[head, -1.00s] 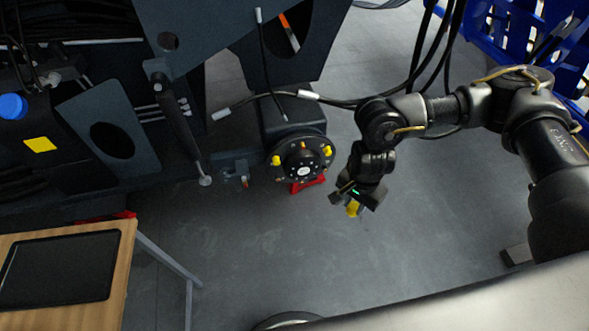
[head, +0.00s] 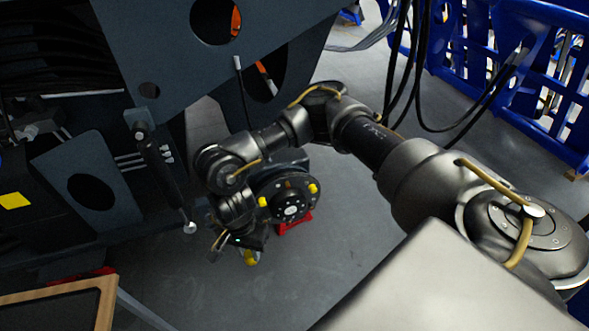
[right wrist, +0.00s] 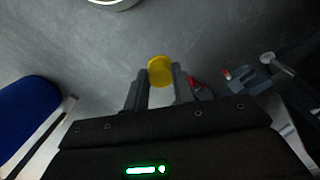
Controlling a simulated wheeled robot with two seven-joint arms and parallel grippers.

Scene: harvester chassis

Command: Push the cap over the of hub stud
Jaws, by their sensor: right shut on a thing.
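A yellow cap (head: 251,258) is held between the fingertips of my right gripper (head: 241,246). In the right wrist view the cap (right wrist: 160,70) sticks out past the two grey fingers, which are shut on it. The round black wheel hub (head: 291,200) is on the chassis, up and to the right of the gripper in the head view. Yellow caps show on its face, one at the right (head: 313,188) and one at the left (head: 263,202). The gripper and cap are apart from the hub face. I cannot make out a bare stud. My left gripper is not in view.
A red stand (head: 294,222) is under the hub. A strut (head: 165,175) hangs from the chassis, left of my right arm. A wooden-edged table (head: 104,300) is at the lower left. The floor below the gripper is clear.

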